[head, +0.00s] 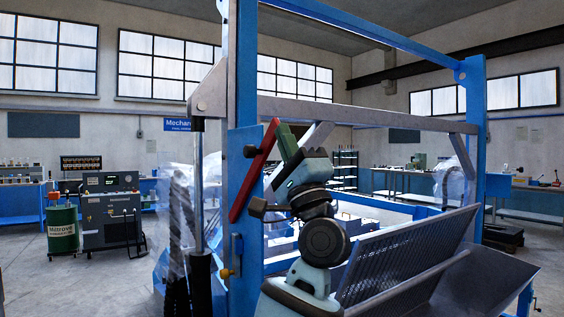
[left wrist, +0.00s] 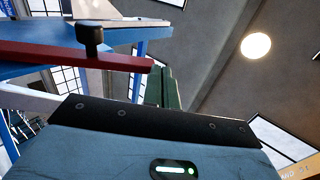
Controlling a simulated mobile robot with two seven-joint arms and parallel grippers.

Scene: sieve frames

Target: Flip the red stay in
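The red stay (head: 252,172) is a flat red bar on the blue post (head: 245,80), slanting from upper right to lower left. In the left wrist view the red stay (left wrist: 60,54) runs in from the left, with a black knob (left wrist: 90,38) in front of it. My left gripper (head: 287,138) has green fingers just right of the stay's upper end. In the left wrist view the fingers (left wrist: 163,86) look close together, beside the stay's end, with nothing visible between them. I cannot tell whether they touch the stay. My right gripper is not in view.
A blue frame with a grey crossbar (head: 370,116) surrounds my left arm. A perforated metal screen (head: 395,258) slants at the lower right, close to my arm. A strut (head: 198,190) stands left of the post. A green drum (head: 62,230) and a dark cabinet (head: 108,222) stand farther left.

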